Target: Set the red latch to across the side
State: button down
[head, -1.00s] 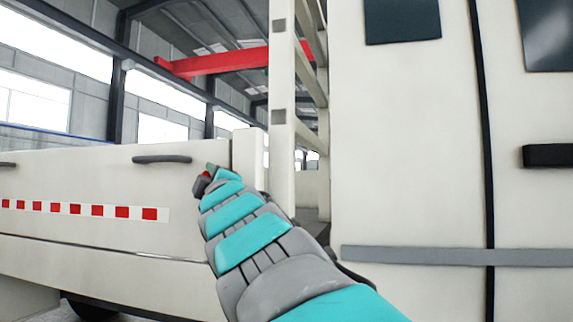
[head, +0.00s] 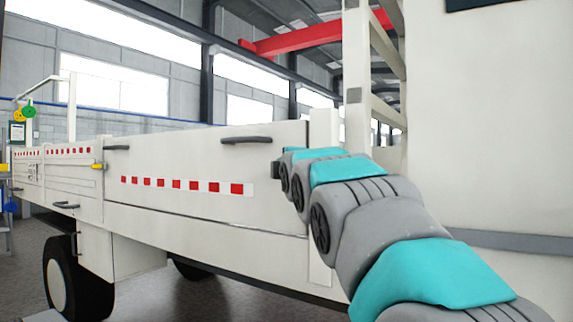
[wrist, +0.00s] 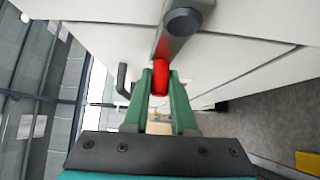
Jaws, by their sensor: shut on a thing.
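The red latch (wrist: 161,78) shows in the wrist view, its lower end between the green fingers of my gripper (wrist: 160,88). My gripper is shut on it. In the head view my arm reaches to the right end of the white truck side panel (head: 210,155), beside a white post (head: 323,130). My arm hides the latch and fingers there, so I cannot tell the latch's angle from that view.
The side panel carries dark handles (head: 246,140) and a red-and-white strip (head: 187,185). A yellow latch (head: 98,166) sits farther left. A wheel (head: 70,280) stands below the truck bed. The floor (head: 190,300) in front is clear.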

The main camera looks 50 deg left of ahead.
jog(key=shift+f+n+g+h, duration=0.3)
jog(key=shift+f+n+h, duration=0.15)
jog(key=shift+n+h, duration=0.15)
jog(key=shift+a, duration=0.1)
jog(key=shift+f, duration=0.25)
jog(key=c, duration=0.7)
grip_release()
jog(key=shift+s+r, duration=0.1)
jog(key=shift+r, duration=0.05)
jog(key=shift+s+d+r, duration=0.1)
jog(key=shift+s+d, duration=0.15)
jog(key=shift+d, duration=0.3)
jog(key=shift+b+v, duration=0.7)
jog(key=shift+v, duration=2.55)
